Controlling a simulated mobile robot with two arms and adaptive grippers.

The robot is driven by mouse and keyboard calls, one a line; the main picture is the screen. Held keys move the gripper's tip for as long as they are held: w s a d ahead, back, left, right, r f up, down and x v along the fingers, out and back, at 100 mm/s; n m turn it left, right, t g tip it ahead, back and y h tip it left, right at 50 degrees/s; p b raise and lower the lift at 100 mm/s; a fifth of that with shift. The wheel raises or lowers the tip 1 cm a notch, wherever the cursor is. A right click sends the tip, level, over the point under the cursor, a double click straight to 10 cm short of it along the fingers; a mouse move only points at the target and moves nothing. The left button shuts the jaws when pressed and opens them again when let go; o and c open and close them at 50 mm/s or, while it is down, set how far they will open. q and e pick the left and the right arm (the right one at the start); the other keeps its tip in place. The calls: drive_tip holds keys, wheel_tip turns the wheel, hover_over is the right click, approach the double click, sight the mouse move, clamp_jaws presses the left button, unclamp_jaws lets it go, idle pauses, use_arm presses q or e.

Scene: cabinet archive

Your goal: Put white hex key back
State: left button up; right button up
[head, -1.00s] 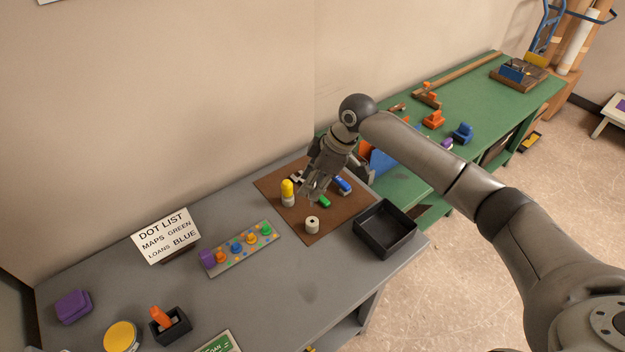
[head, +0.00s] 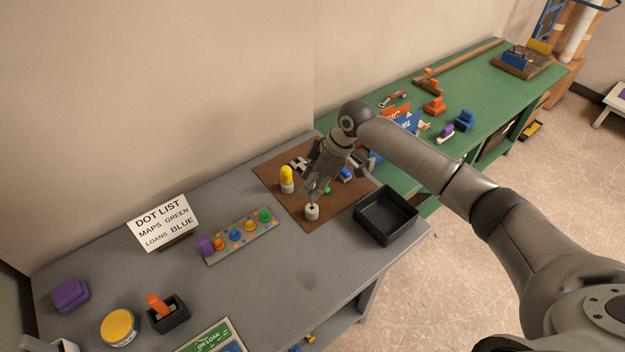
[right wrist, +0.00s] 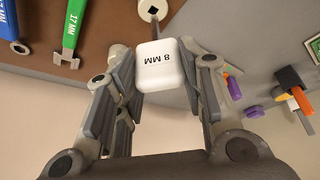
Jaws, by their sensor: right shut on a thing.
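My right gripper (head: 317,193) is over the brown mat (head: 290,208). It is shut on the white hex key (right wrist: 160,68), whose block handle reads "8 MM" in the right wrist view. Its thin dark shaft points at the square hole of a small white cylinder (right wrist: 151,9). The shaft tip lines up with the hole there; I cannot tell whether it is inside. In the head view the cylinder (head: 312,212) stands upright just below the fingertips, and the gripper hides the key. My left gripper is not in view.
Beside the gripper are a yellow-topped cylinder (head: 287,178), a blue-handled tool (head: 346,174) and a green-handled wrench (right wrist: 72,28). A black tray (head: 386,214) stands right of the mat. A peg board (head: 240,236) and a dot list sign (head: 163,222) are left.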

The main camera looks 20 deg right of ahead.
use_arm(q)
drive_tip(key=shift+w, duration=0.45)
use_arm(e)
drive_tip(key=shift+f, duration=0.1)
drive_tip(key=shift+f+b, duration=1.2)
drive_tip(key=shift+f, duration=1.15)
drive_tip(key=o, duration=2)
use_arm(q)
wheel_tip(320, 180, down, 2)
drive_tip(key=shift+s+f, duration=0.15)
use_arm(e)
drive_tip(key=shift+r, duration=0.15)
use_arm(q)
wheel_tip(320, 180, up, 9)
drive_tip(key=p, duration=0.9)
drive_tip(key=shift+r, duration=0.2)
use_arm(e)
drive_tip(key=v, duration=0.9)
drive_tip(key=shift+r, duration=0.35)
drive_tip(key=shift+s+d, duration=0.1)
drive_tip(key=shift+d, duration=0.05)
